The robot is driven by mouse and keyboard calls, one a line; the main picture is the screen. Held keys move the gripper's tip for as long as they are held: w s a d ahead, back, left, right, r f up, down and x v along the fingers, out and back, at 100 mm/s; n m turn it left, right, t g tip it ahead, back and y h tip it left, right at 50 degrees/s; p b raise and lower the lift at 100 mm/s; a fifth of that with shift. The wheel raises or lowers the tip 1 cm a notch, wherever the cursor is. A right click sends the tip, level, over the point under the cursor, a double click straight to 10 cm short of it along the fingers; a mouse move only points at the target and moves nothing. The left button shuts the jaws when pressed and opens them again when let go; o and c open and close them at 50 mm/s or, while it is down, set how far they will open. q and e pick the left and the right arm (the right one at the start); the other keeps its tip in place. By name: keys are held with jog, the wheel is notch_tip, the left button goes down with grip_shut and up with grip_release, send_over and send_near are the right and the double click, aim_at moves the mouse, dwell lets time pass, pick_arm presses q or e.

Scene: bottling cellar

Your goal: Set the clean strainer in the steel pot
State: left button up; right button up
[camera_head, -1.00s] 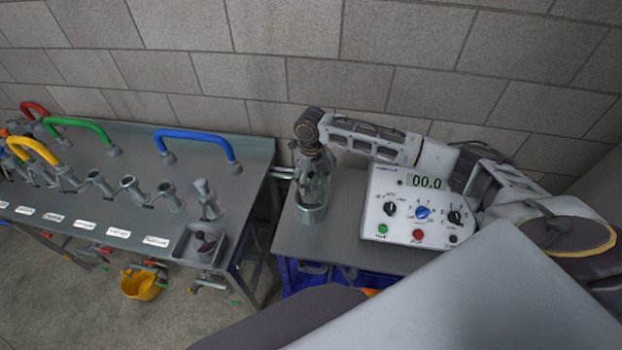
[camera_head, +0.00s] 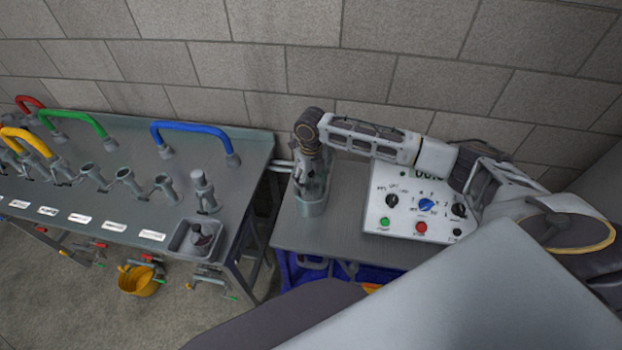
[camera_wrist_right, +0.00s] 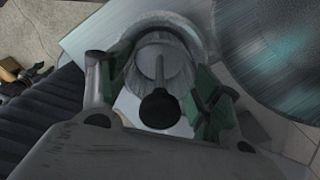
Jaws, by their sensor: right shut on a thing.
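The steel pot (camera_head: 312,207) is a small grey cylinder on the right-hand bench, left of the control box. My right gripper (camera_head: 308,180) points down at its mouth, with the fingertips at or just inside the rim. In the right wrist view the right gripper (camera_wrist_right: 155,100) is shut on a dark, round-ended handle. I take this to be the strainer (camera_wrist_right: 159,108); its pale round part shows beyond the handle, in front of a round metal rim. Whether it touches the pot is hidden. My left gripper is not in view.
The control box (camera_head: 418,212) with knobs and buttons stands close right of the pot, under my right arm. Left, across a gap, a steel bench (camera_head: 115,190) carries taps, coloured handles and a small basin (camera_head: 182,240) holding a dark object. A yellow bucket (camera_head: 139,281) hangs below.

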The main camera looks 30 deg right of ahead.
jog(key=shift+f+b, duration=0.35)
jog(key=shift+f, duration=0.95)
jog(key=shift+s+f, duration=0.4)
jog(key=shift+f, duration=0.25)
jog(key=shift+s+a+f, duration=0.1)
jog(key=shift+f, duration=0.15)
jog(key=shift+c, duration=0.5)
jog(key=shift+a+f, duration=0.1)
jog(key=shift+c, duration=0.6)
jog(key=o, duration=1.6)
jog(key=shift+w+f, duration=0.25)
jog(key=shift+w, duration=0.15)
jog(key=shift+c, duration=0.2)
jog(key=shift+w+r, duration=0.1)
jog(key=shift+r, duration=6.2)
jog(key=shift+f, duration=0.1)
